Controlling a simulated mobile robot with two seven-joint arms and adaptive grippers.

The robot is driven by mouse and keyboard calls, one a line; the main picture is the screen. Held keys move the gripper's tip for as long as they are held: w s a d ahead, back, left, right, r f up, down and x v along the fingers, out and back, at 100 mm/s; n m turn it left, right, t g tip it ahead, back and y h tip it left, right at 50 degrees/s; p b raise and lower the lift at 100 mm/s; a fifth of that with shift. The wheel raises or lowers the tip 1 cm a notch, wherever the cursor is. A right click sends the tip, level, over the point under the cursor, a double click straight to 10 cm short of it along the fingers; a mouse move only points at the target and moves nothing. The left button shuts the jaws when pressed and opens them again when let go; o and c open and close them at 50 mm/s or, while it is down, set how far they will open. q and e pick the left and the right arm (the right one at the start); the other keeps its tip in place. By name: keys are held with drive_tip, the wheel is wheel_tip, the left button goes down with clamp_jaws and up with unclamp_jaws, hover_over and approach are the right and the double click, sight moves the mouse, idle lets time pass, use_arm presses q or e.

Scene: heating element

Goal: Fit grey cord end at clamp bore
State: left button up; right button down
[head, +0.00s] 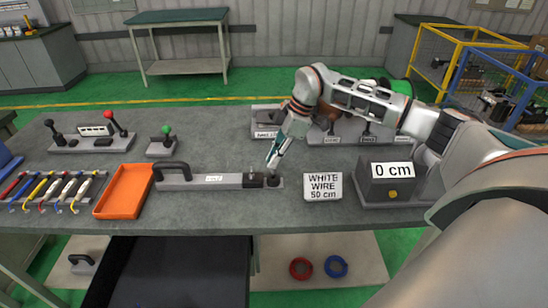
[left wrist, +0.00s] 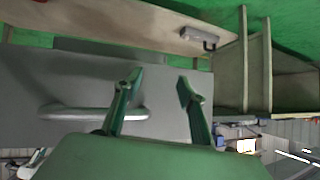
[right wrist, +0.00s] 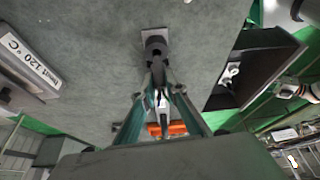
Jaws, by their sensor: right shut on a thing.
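A long grey fixture (head: 215,182) with a black handle at its left end lies on the bench. Its right end carries a dark round clamp part (head: 273,180), also in the right wrist view (right wrist: 155,45); no bore can be made out. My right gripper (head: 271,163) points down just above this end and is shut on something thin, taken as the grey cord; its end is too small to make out. In the right wrist view the fingers (right wrist: 160,92) overlap the fixture, so contact is unclear. My left gripper (left wrist: 158,78) is open and empty, away from the fixture.
An orange tray (head: 124,190) lies left of the fixture, beside several coloured wires (head: 50,190). A "WHITE WIRE 50 cm" sign (head: 322,187) and a "0 cm" box (head: 390,180) stand to the right. An open drawer (head: 180,270) hangs below the bench front.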

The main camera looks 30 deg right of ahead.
drive_tip(key=shift+p, duration=0.3)
drive_tip(key=shift+f+b, duration=0.65)
drive_tip(key=shift+f, duration=1.1)
drive_tip(key=c, duration=2)
unclamp_jaws()
drive_tip(key=shift+o, duration=0.2)
drive_tip(key=v, duration=1.2)
drive_tip(key=shift+s+f, duration=0.1)
drive_tip(key=shift+s, duration=0.1)
